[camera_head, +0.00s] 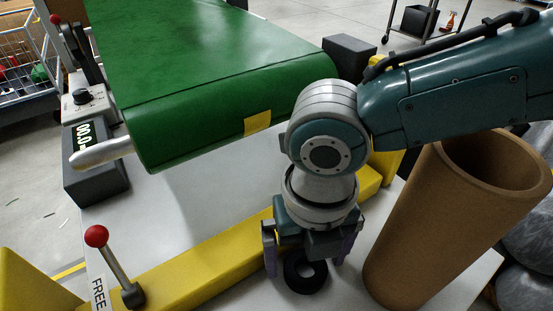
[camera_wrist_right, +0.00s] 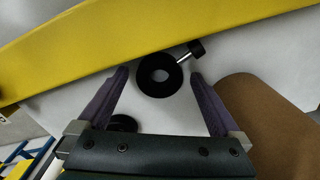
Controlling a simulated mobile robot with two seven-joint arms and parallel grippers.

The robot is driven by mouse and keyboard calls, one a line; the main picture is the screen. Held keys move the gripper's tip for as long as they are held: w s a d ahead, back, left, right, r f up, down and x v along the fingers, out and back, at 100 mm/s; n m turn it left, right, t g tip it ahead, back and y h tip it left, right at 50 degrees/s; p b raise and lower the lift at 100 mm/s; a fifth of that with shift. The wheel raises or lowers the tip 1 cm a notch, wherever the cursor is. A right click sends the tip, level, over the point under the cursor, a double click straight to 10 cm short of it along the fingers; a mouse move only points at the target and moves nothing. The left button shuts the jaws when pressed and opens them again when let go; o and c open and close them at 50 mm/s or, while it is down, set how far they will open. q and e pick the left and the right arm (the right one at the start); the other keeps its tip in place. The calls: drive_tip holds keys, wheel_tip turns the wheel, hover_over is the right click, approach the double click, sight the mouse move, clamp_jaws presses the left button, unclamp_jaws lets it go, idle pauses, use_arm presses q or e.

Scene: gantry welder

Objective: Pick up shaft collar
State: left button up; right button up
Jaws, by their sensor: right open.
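The shaft collar appears to be a black ring (camera_head: 305,287) lying on the white table, under and just in front of my right gripper (camera_head: 304,268) in the head view. In the right wrist view a black ring (camera_wrist_right: 145,80) with a central hole lies between the tips of my open right gripper (camera_wrist_right: 159,74). A screw with a black knob sticks out from its upper right. The fingers are on either side of it and hold nothing; their height above the table is hard to judge. My left gripper is not in view.
A yellow rail (camera_head: 200,262) runs behind the ring. A brown tube (camera_head: 440,220) stands close on the right. A red-knobbed lever (camera_head: 115,262) is at left, and a green conveyor (camera_head: 200,70) is behind. Another dark round item (camera_wrist_right: 122,122) shows partly in the wrist view.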

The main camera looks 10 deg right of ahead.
drive_tip(key=shift+f, duration=0.15)
drive_tip(key=c, duration=1.5)
drive_tip(key=shift+c, duration=0.2)
